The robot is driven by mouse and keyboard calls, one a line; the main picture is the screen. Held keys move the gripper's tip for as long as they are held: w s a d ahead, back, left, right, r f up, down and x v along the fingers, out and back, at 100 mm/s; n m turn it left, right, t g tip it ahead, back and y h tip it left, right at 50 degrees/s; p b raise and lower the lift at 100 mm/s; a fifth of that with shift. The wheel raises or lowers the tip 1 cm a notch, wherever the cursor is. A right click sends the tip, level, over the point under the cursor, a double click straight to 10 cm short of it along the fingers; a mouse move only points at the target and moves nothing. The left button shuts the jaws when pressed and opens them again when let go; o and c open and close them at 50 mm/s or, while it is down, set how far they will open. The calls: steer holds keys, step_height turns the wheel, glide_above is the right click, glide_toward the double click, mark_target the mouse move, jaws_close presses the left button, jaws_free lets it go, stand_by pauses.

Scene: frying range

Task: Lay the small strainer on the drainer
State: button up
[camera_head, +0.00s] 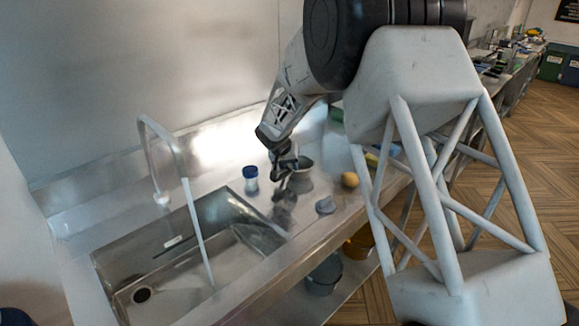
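My gripper (284,172) is over the steel counter, right of the sink, pointing down. It is small and dark in this view, so I cannot tell whether its fingers are open or shut. A small grey round, bowl-like thing (304,163) shows right beside the fingers and may be the small strainer. I cannot tell whether it touches them. The drainer cannot be made out for certain; the bare steel counter (228,184) lies beside the sink basin (180,262).
A blue-lidded jar (250,178) stands left of my gripper. A yellow round thing (350,180) and a small blue-grey thing (325,206) lie to its right. A tall faucet (191,215) rises over the sink. A bucket (323,275) is below the counter.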

steer(key=v, duration=1.1)
steer(key=shift+r, duration=0.3)
steer(key=shift+s, duration=0.15)
steer(key=s+d+r, duration=0.4)
steer(key=s+d, duration=0.1)
steer(key=s, duration=0.3)
steer(key=s+d+r+y, duration=0.1)
steer(key=s+d+r, duration=0.3)
steer(key=s+d, duration=0.3)
steer(key=s+d+r, duration=0.4)
steer(key=s, duration=0.5)
steer(key=s+d+f+y, duration=0.1)
steer(key=s+d, duration=0.2)
steer(key=s, duration=1.1)
steer(key=s+d+f+n+g+y, duration=0.1)
steer(key=s+d, duration=0.3)
steer(key=s, duration=1.1)
steer(key=shift+s+d+f, duration=0.2)
steer(key=shift+d+f, duration=0.1)
steer(key=shift+f, duration=0.25)
